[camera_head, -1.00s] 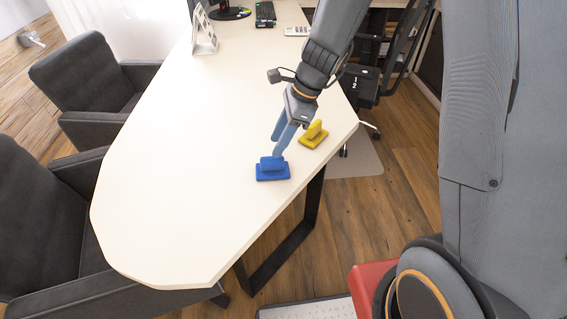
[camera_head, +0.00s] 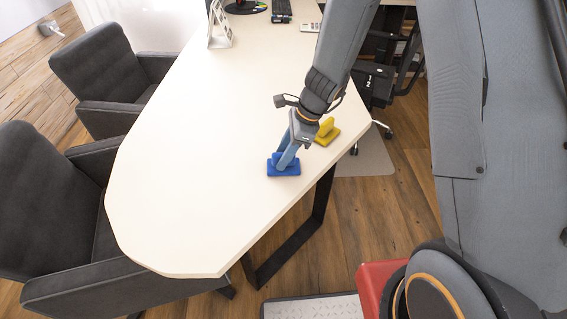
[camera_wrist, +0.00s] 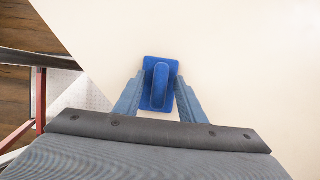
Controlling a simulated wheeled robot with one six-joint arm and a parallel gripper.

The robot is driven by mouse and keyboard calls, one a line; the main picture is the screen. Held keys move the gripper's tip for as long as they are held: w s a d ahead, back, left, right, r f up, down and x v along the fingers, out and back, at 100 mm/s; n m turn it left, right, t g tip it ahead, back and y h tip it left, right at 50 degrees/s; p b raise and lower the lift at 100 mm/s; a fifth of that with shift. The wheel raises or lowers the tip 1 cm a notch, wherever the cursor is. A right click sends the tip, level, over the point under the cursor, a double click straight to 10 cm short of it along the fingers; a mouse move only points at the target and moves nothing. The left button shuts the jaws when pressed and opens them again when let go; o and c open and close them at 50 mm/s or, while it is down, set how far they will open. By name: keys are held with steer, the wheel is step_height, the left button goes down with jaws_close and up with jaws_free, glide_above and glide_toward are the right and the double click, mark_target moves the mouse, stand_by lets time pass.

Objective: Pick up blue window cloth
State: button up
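The blue window cloth (camera_head: 284,168) is a flat blue pad with a raised grip, lying on the white table near its right edge. In the wrist view the blue cloth (camera_wrist: 160,68) lies ahead, its raised grip pointing between my fingers. My gripper (camera_head: 285,160) is down at the cloth, its fingers overlapping it in the head view. In the wrist view my gripper (camera_wrist: 158,103) is open, one finger on each side of the cloth's near part, with a gap to the raised grip. Whether the fingers touch the pad is unclear.
A similar yellow pad (camera_head: 327,132) lies just behind and right of the blue one. The white table (camera_head: 190,160) is clear to the left. Dark armchairs (camera_head: 70,210) stand along its left side.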

jaws_close()
